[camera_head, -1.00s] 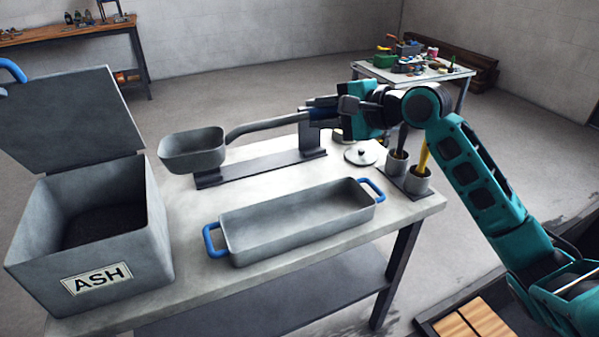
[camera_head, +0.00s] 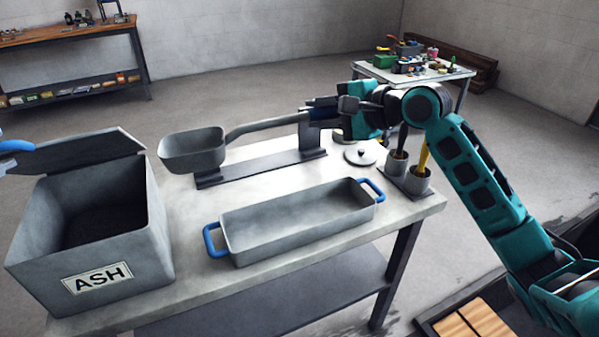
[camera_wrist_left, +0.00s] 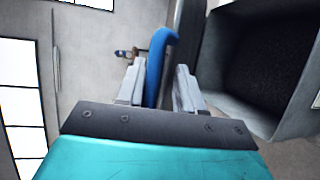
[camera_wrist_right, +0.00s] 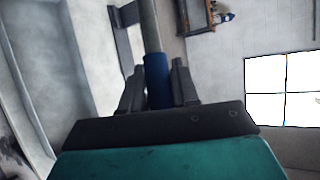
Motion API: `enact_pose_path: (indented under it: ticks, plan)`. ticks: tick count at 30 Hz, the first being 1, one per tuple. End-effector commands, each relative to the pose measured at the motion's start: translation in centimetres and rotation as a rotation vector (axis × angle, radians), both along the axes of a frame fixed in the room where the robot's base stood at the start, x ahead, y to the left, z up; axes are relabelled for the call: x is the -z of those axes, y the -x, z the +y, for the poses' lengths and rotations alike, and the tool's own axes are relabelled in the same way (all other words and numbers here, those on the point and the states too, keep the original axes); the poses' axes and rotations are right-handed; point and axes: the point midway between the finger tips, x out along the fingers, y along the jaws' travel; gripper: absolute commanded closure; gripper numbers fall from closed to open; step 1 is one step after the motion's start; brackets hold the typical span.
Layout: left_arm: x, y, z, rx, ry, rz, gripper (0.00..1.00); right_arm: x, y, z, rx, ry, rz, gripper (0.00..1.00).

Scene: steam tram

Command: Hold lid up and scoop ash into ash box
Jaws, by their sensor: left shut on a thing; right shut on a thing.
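The grey ash box (camera_head: 110,245), labelled ASH, stands open at the table's left end, with a dark interior. Its lid (camera_head: 85,152) leans back beyond the rear edge, seen at a flat angle. My left gripper (camera_wrist_left: 158,88) is shut on the lid's blue handle (camera_wrist_left: 160,55); in the head view the handle (camera_head: 14,146) shows at the left edge, with the gripper mostly cut off. My right gripper (camera_head: 328,108) is shut on the blue grip (camera_wrist_right: 157,82) of the grey scoop (camera_head: 194,152). The scoop lies level over its stand (camera_head: 262,168); contact is unclear.
A long grey tray (camera_head: 300,220) with blue end handles sits mid-table; I see no distinct ash in it. A small round lid (camera_head: 360,155) and two cups (camera_head: 416,180) with tools stand at the right. Bare tabletop (camera_head: 190,225) lies between box and tray.

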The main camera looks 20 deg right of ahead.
Motion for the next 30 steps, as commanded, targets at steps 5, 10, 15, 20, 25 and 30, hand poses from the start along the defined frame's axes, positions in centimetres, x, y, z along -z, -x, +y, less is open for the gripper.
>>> enact_pose_path:
  ticks: [5,10,15,20,25,30]
  plan:
    - [2.3,1.5,-0.1,0.003,0.002,-0.079,1.0,-0.2,0.0,0.0,0.001,-0.004,-0.004,1.0]
    - [4.2,2.7,-0.1,-0.001,0.002,-0.127,1.0,-0.2,0.0,0.0,0.001,-0.004,-0.004,1.0]
    - [6.3,3.7,0.0,-0.003,-0.001,-0.132,1.0,-0.2,0.0,0.0,0.001,-0.004,-0.004,1.0]
    - [8.4,4.5,0.0,-0.003,-0.001,-0.131,1.0,-0.2,0.0,0.0,0.001,-0.004,-0.004,1.0]
    - [10.6,5.1,0.0,-0.002,-0.001,-0.134,1.0,-0.2,0.0,0.0,0.001,-0.004,-0.004,1.0]
    - [12.4,5.5,0.0,-0.003,-0.001,-0.136,1.0,-0.2,0.0,0.0,0.001,-0.004,-0.004,1.0]
